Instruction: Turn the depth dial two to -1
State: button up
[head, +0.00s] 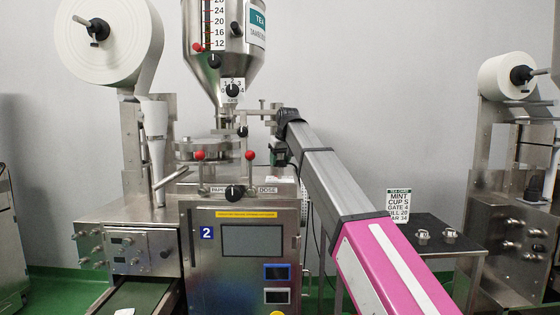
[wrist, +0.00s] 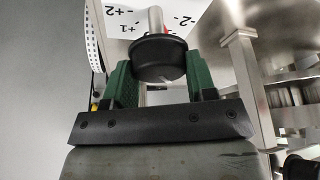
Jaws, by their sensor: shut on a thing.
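A black round knob (wrist: 158,58) with a steel shaft shows in the wrist view, in front of a white dial plate (wrist: 140,18). The plate reads +2 and +1 on the left and -2 on the right, with another minus mark partly hidden by the knob. A little red shows beside the shaft, too small to read as a pointer. My gripper (wrist: 157,72) has its two green fingers on either side of the knob, shut on it. In the head view my gripper (head: 281,148) is at the right side of machine 2 (head: 205,265); the dial is not clearly visible there.
Machine 2 carries a steel hopper (head: 224,55), a paper roll (head: 108,38) and red-tipped levers (head: 250,156) close to my arm. A card reading MINT (head: 398,205) stands on a dark side table (head: 440,226). Another machine (head: 510,225) stands at the right.

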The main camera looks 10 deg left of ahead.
jog(key=o, duration=0.9)
jog(key=v, duration=1.1)
jog(key=shift+w, duration=0.1)
